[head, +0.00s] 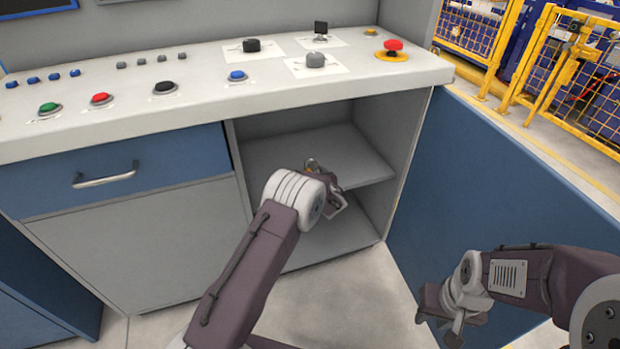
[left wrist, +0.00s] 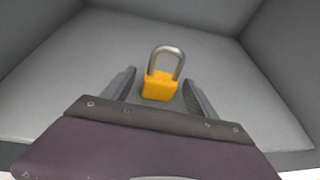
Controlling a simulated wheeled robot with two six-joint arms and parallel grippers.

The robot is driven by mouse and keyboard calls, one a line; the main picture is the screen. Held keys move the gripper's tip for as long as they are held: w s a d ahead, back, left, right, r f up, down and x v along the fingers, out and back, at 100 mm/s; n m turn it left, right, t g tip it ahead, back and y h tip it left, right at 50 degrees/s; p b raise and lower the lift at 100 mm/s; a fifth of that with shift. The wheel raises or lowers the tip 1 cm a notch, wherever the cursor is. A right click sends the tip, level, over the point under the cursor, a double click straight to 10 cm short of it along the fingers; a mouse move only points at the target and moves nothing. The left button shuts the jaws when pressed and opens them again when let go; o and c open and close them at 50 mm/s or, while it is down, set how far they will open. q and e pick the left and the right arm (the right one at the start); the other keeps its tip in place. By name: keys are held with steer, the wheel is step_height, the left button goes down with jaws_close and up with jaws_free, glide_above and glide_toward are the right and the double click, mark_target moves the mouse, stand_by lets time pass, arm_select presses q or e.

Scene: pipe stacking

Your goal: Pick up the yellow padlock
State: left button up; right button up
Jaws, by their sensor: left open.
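The yellow padlock (left wrist: 159,86) with a silver shackle stands on the grey shelf inside the cabinet in the left wrist view. My left gripper (left wrist: 160,88) is open, with one finger on each side of the padlock. I cannot tell whether the fingers touch it. My right gripper (head: 440,318) hangs at the lower right, away from the padlock, near the open blue door; I cannot tell whether its jaws are open or shut.
The shelf (head: 360,160) sits in an open compartment under a console top (head: 200,98) with several buttons. An open blue door (head: 500,170) stands to the right. A closed drawer (head: 120,165) is on the left. Yellow fencing (head: 570,80) stands behind at the right.

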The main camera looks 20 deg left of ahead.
arm_select(q)
steer(key=shift+w+a, duration=0.15)
steer(key=shift+w, duration=0.15)
jaws_close()
arm_select(e)
steer(key=shift+f, duration=0.1)
arm_select(q)
steer(key=shift+r, duration=0.1)
